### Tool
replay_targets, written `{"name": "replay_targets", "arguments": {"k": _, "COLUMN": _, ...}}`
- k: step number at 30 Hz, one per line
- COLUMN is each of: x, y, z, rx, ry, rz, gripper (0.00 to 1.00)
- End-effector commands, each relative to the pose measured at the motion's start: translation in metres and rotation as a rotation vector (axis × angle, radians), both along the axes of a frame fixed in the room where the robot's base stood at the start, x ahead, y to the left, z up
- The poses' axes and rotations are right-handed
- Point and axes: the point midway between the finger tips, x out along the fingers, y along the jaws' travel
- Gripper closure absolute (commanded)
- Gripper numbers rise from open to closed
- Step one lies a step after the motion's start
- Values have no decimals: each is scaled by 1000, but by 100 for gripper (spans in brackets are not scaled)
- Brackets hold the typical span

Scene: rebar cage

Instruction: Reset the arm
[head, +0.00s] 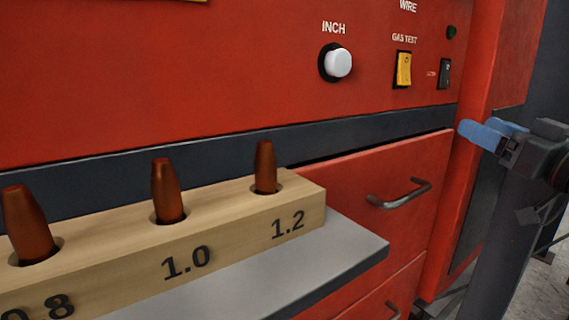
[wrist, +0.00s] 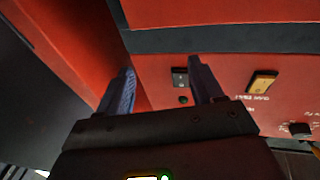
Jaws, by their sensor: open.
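My gripper (head: 490,135) is at the right edge of the head view, with blue fingers. It is open and empty, to the right of the red machine panel (head: 240,70). In the wrist view my gripper (wrist: 160,88) shows two fingers spread apart with nothing between them. Beyond them are a small black switch (wrist: 180,76) and a yellow gas test switch (wrist: 262,82). No contact with the panel can be seen.
A wooden block (head: 225,238) holds copper tips marked 0.8, 1.0 and 1.2 on a grey shelf (head: 345,250). A red drawer with a metal handle (head: 400,195) lies below the panel. A white INCH button (head: 338,63) sticks out of the panel.

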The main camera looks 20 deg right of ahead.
Motion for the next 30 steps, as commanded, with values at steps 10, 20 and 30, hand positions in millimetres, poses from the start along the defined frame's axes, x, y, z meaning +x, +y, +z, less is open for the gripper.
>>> {"name": "replay_targets", "arguments": {"k": 10, "x": -24, "y": 59, "z": -135, "rx": 189, "ry": 119, "rz": -114, "gripper": 33}}
{"name": "replay_targets", "arguments": {"k": 20, "x": -97, "y": 121, "z": -230, "rx": 243, "ry": 238, "rz": -205, "gripper": 33}}
{"name": "replay_targets", "arguments": {"k": 30, "x": -204, "y": 176, "z": -280, "rx": 188, "ry": 345, "rz": -239, "gripper": 33}}
